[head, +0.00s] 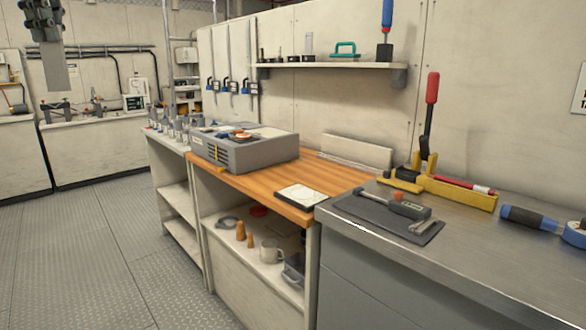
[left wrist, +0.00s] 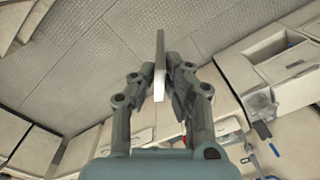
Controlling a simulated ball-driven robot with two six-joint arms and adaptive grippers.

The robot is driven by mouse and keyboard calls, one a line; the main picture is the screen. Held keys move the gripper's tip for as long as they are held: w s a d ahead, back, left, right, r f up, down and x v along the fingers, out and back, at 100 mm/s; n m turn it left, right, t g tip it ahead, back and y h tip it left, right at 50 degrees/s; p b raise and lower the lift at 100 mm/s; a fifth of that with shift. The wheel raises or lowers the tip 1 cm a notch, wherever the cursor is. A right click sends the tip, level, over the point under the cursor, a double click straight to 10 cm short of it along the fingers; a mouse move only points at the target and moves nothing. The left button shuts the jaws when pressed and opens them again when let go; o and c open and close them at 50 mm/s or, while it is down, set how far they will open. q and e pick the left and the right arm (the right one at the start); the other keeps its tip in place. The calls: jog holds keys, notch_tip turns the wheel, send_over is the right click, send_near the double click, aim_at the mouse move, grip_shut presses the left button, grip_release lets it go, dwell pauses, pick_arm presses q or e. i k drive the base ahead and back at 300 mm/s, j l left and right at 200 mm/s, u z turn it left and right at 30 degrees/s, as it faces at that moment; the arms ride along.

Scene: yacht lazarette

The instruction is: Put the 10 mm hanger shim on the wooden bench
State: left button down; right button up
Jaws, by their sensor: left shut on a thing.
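My left gripper (head: 45,38) hangs at the top left of the head view, high above the floor and well to the left of the wooden bench. It is shut on a flat grey plate, the hanger shim (head: 54,76), which points down below the fingers. In the left wrist view the shim (left wrist: 159,66) shows nearly edge-on between the fingers (left wrist: 160,88). Any marking of its thickness cannot be read. The wooden bench (head: 325,174) has an orange-brown top in the middle of the head view. My right gripper is not in view.
A grey machine (head: 245,156) fills the bench's left end. A dark-edged white pad (head: 300,196) lies at its front right, and a pale block (head: 356,152) stands at the back. Bare wood shows between them. A steel counter (head: 480,245) with tools adjoins on the right.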

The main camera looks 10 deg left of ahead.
aim_at(281, 181)
jog(key=i+j+z, duration=0.65)
jog(key=z, duration=0.15)
jog(key=i+j+z, duration=0.35)
jog(key=j, duration=0.25)
jog(key=i+j, duration=0.1)
jog(key=j, duration=0.45)
